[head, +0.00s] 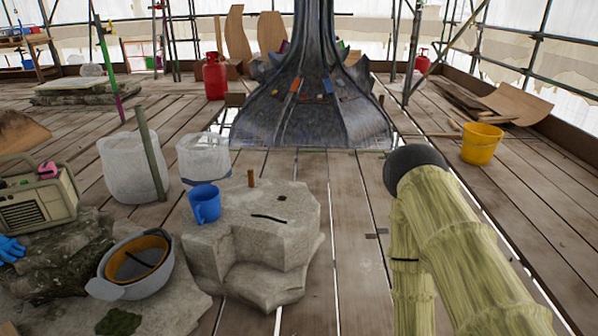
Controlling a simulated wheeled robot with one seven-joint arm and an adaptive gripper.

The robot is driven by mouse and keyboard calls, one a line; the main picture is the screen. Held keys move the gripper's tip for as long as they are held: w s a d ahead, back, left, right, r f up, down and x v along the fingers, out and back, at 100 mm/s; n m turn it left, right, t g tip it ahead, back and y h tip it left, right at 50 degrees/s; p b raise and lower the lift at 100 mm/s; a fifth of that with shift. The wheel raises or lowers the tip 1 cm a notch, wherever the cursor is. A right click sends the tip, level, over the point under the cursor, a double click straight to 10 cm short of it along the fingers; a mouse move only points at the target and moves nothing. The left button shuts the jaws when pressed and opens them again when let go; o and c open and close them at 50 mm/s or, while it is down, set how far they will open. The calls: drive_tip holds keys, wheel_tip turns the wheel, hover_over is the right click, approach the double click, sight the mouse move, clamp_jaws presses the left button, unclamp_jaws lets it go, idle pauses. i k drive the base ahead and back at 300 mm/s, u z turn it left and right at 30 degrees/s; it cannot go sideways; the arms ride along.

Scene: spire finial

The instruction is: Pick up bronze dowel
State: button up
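A small upright brown peg, which looks like the bronze dowel (251,178), stands near the back edge of the top of a pale stone block (290,210). A blue mug (204,203) stands on the same block, to the left of the dowel. A thin dark strip (268,217) and a small dark square mark (282,197) show on the block's top in front of the dowel. My arm fills the right foreground, apart from the block. My gripper is not in view.
A dark spire base (312,115) stands behind. A yellow bucket (482,144) stands right. Plank floor right of the block is mostly clear.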

sight(250, 177)
drive_tip(key=z, duration=0.05)
drive_tip(key=i, duration=1.05)
drive_tip(key=u, duration=0.35)
